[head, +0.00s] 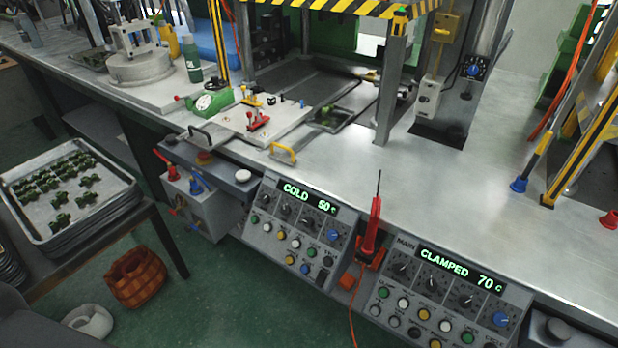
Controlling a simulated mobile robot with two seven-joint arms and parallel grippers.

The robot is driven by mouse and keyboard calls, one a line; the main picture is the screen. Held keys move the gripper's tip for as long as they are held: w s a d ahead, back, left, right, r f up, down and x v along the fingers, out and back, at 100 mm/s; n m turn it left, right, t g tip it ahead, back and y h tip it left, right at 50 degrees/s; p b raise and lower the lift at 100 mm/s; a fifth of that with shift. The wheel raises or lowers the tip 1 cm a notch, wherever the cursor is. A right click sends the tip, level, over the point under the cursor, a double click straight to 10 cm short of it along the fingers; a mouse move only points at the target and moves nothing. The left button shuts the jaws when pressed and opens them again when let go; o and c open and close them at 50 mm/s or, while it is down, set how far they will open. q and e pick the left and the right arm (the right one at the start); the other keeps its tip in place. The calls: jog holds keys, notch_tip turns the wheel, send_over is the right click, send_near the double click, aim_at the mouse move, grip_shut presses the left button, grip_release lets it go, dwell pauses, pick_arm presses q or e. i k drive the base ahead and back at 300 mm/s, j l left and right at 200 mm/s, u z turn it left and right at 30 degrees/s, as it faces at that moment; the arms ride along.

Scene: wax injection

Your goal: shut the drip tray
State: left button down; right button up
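I cannot tell for sure which part is the drip tray. A yellow handle (283,153) stands at the front edge of the steel bench, and a black handle (200,137) stands to its left. Behind them lies a pale plate (290,112) with red and yellow toggle clamps on top. A shallow dark tray (345,117) with a small green piece in it lies to the right of the plate, near the press post. Neither of my grippers is in view.
Control panels read COLD 50 (302,215) and CLAMPED 70 (440,290). A red tool (372,225) stands between them. A metal tray of green pieces (70,190) sits on the left table. An orange basket (137,277) is on the floor.

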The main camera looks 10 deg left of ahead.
aim_at(340, 117)
jog(key=i+j+z, duration=0.15)
jog(key=j+z, duration=0.2)
jog(key=i+j+z, duration=0.1)
jog(key=j+z, duration=0.25)
jog(key=j, duration=0.25)
jog(key=j+z, duration=0.35)
jog(key=j, duration=0.15)
